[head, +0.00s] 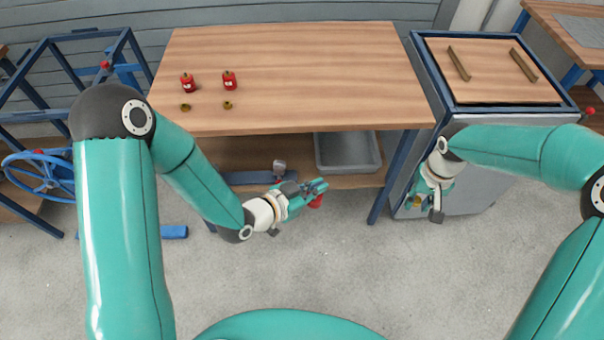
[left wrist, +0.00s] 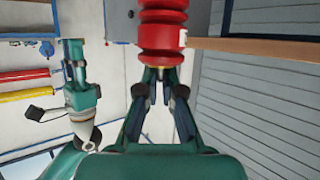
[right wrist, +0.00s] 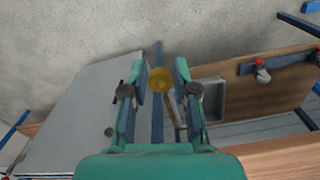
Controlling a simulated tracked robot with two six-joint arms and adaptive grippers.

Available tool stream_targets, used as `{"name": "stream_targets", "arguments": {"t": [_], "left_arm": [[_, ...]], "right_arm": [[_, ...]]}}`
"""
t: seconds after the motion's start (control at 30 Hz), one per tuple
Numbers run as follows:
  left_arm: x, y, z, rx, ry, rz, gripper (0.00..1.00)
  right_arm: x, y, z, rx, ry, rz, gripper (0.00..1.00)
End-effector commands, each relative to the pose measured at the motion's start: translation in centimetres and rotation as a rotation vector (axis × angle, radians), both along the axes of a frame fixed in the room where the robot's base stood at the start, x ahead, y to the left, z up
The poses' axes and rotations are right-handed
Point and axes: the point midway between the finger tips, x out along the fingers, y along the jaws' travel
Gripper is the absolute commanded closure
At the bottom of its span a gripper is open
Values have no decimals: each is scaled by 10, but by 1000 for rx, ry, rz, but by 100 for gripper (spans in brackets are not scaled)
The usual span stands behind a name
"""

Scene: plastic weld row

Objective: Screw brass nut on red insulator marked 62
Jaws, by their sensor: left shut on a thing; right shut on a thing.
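My left gripper (head: 318,190) is shut on a red ribbed insulator (head: 315,201) in front of the workbench. In the left wrist view this insulator (left wrist: 162,35) stands out beyond the fingertips, with the edge of a white label at its right; its number cannot be read. My right gripper (head: 415,200) is lower right of the bench, apart from the insulator. It is shut on a round brass nut (right wrist: 160,80), seen between its fingertips in the right wrist view. Two more red insulators (head: 187,83) (head: 229,80) stand on the bench, their numbers too small to read.
Two brass nuts (head: 185,107) (head: 228,105) lie on the wooden workbench (head: 310,70), whose right half is clear. A grey bin (head: 348,152) sits on the lower shelf. A cabinet (head: 490,85) with two wooden strips stands at the right. A blue frame with a handwheel (head: 40,175) is at the left.

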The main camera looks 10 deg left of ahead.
Motion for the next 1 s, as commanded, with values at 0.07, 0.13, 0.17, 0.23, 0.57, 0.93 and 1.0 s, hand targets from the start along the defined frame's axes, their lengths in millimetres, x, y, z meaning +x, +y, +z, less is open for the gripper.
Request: {"name": "stream_targets", "arguments": {"t": [0.07,0.13,0.17,0.23,0.57,0.93,1.0], "left_arm": [[-1,-3,0,0,-1,-12,100],[-2,-3,0,0,-1,-14,100],[-2,-3,0,0,-1,-14,100],[-2,-3,0,0,-1,-14,100],[16,23,8,2,-3,119,100],[50,139,35,1,-2,637,100],[50,148,36,1,-1,677,100]], "right_arm": [[0,0,0,0,0,0,89],[0,0,0,0,0,0,89],[0,0,0,0,0,0,89],[0,0,0,0,0,0,89],[0,0,0,0,0,0,89],[0,0,0,0,0,0,89],[0,0,0,0,0,0,89]]}}
